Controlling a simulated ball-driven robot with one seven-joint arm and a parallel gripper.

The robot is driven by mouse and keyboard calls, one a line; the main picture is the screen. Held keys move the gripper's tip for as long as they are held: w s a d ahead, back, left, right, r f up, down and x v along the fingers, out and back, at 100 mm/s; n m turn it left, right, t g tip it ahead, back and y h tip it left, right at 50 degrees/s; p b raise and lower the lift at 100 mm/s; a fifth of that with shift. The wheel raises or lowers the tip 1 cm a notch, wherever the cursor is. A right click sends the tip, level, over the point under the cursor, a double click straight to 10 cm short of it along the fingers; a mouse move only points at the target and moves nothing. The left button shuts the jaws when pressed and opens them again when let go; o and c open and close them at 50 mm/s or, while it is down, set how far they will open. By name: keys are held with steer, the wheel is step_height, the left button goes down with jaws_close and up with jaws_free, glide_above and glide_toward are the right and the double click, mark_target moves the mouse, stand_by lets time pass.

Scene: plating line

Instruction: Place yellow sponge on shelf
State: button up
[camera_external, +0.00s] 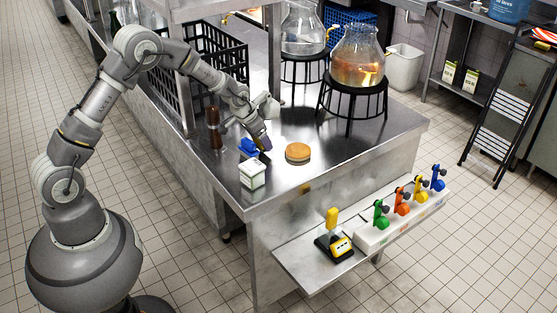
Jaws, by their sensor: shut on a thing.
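My gripper (264,149) is low over the front left part of the steel table (345,160), pointing down. It is shut on a small dark, purplish block (265,142); I cannot tell whether this is the sponge. A round orange-tan thing (298,151) lies on the table just right of my gripper, apart from it. No clearly yellow sponge can be made out. A metal shelf (432,88) with green and white cartons stands at the back right. Another shelf (195,10) is above the table, partly cut off.
A white tub (252,174), a blue item (248,148) and a brown bottle (214,128) stand close to my gripper. Glass flasks (357,58) on black stands and a black crate (222,58) are behind. Coloured valves (401,203) line the low front ledge.

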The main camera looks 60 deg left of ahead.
steer(key=shift+f, duration=0.85)
steer(key=shift+f, duration=0.1)
steer(key=o, duration=1)
steer(key=shift+r, duration=0.2)
steer(key=p+v, duration=0.3)
steer(key=v, duration=0.9)
